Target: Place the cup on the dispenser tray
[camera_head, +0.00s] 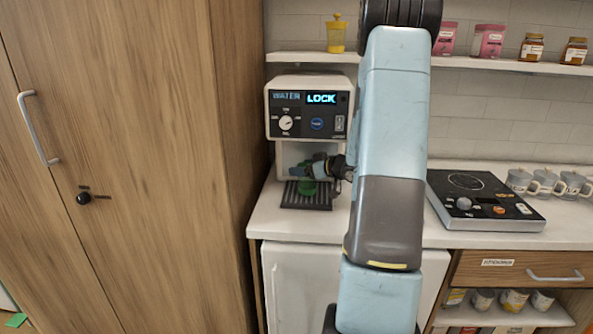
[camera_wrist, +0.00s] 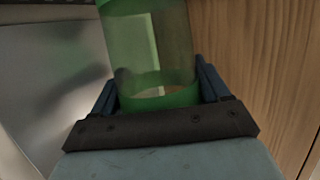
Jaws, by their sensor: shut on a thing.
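A green cup (camera_head: 307,187) is at the dispenser, just over the dark slatted tray (camera_head: 292,200); I cannot tell whether its base touches the tray. In the wrist view the cup (camera_wrist: 155,60) is see-through with green bands and stands between the two blue fingers. My gripper (camera_head: 317,170) is shut on the cup, in front of the dispenser's lower part. In the wrist view the gripper's fingers (camera_wrist: 157,92) flank the cup's sides. The water dispenser (camera_head: 309,110) is a white box with a dark panel, a dial and lit words "WATER" and "LOCK".
A tall wooden cabinet (camera_head: 120,150) stands close on the left. A hot plate (camera_head: 480,200) and several grey mugs (camera_head: 545,183) are on the counter at right. A shelf (camera_head: 500,66) with jars runs above. Some bare white counter (camera_head: 300,226) shows in front of the tray.

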